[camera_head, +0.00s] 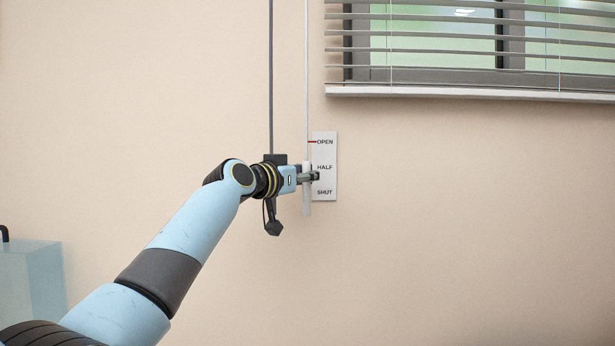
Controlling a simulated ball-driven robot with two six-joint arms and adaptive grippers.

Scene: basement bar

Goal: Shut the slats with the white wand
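The white wand (307,202) hangs upright left of the window, with a thicker grip at its lower end. My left gripper (312,177) is at the upper part of that grip, its fingers level and pointing right. I cannot tell whether they are closed on the wand or only around it. A white plate (329,181) behind reads OPEN, HALF and SHUT from top to bottom. A red mark (312,142) stands at OPEN. The slats (470,50) are apart, with window and green light showing between them. My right gripper is out of view.
A dark cord (271,80) hangs left of the wand, passing by my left wrist. A dark piece (273,228) hangs just below the wrist. A pale blue box-like thing (32,280) is at lower left. The wall to the right is clear.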

